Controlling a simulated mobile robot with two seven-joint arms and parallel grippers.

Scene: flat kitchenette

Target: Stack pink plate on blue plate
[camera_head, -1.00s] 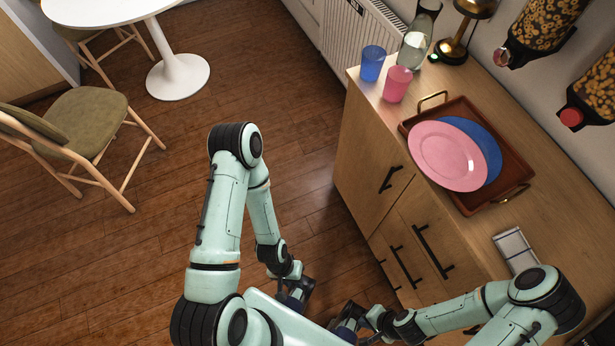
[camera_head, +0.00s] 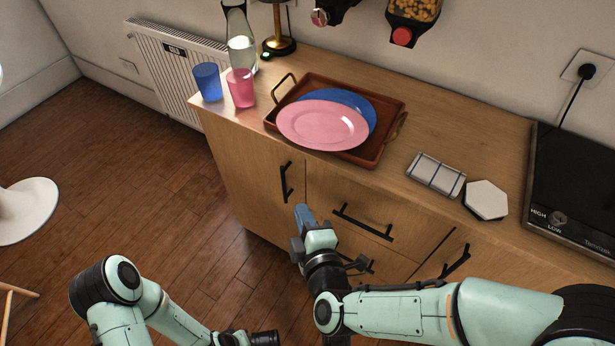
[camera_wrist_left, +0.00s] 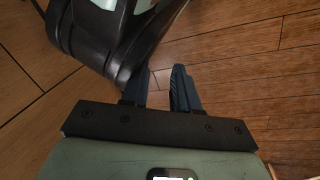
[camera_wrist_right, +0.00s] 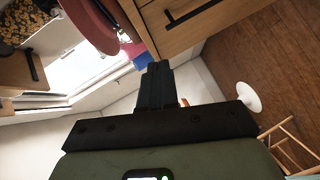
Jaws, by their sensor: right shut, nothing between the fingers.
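The pink plate (camera_head: 322,126) lies over the front left part of the blue plate (camera_head: 357,103), off-centre, inside the brown tray (camera_head: 379,148). The blue plate shows as a crescent behind and right of it. What supports the pink plate's front edge is hidden. My right gripper (camera_head: 304,214) is shut and empty, in front of the cabinet below the counter edge, apart from the plates. Its closed fingers show in the right wrist view (camera_wrist_right: 155,86). My left gripper's fingers (camera_wrist_left: 158,88) are apart and empty over the wooden floor, low and away from the plates.
A blue cup (camera_head: 208,82) and a pink cup (camera_head: 241,88) stand left of the tray, near a glass carafe (camera_head: 241,45) and lamp. A folded cloth (camera_head: 436,175), white hexagonal piece (camera_head: 486,200) and black cooktop (camera_head: 575,190) are at right. Drawer handles (camera_head: 362,220) protrude near my right gripper.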

